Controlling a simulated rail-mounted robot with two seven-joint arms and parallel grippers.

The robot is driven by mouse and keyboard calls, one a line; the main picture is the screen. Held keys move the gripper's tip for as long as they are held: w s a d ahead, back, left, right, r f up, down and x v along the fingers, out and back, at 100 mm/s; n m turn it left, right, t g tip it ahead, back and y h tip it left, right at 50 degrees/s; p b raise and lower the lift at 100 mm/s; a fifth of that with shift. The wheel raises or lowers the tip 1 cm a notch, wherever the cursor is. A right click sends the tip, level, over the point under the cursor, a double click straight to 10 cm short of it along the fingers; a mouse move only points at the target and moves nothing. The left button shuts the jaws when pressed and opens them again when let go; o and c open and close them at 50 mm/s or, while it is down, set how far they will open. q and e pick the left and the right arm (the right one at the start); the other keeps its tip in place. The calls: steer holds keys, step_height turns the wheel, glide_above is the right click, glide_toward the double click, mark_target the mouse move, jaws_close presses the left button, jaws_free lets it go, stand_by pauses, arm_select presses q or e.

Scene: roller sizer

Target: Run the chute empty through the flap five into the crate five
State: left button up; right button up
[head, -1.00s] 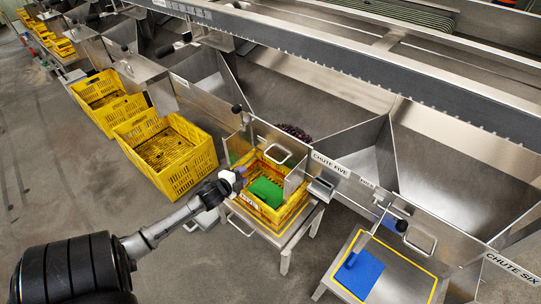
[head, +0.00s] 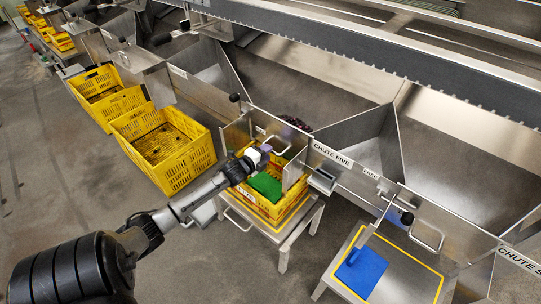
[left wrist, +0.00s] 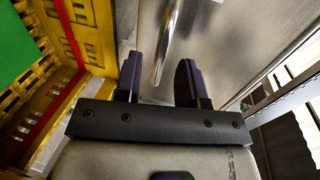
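Crate five (head: 250,203) is yellow and stands on a metal stand under chute five, with a green panel (head: 265,186) at its opening. Flap five (head: 262,128) is a steel plate with a bar handle (head: 274,145), above the crate. A few dark round items (head: 297,123) show in chute five behind the flap. My right gripper is not in view.
The label CHUTE FIVE (head: 333,154) is on the steel front. To the right, chute six's stand (head: 400,275) holds a blue panel (head: 360,272) and no crate. More yellow crates (head: 165,160) stand to the left. The floor at left is clear.

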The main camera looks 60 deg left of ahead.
mark_target(273, 140)
arm_select(q)
steer(key=shift+b+x, duration=0.65)
steer(key=shift+x, duration=0.9)
steer(key=shift+c, duration=0.5)
jaws_close()
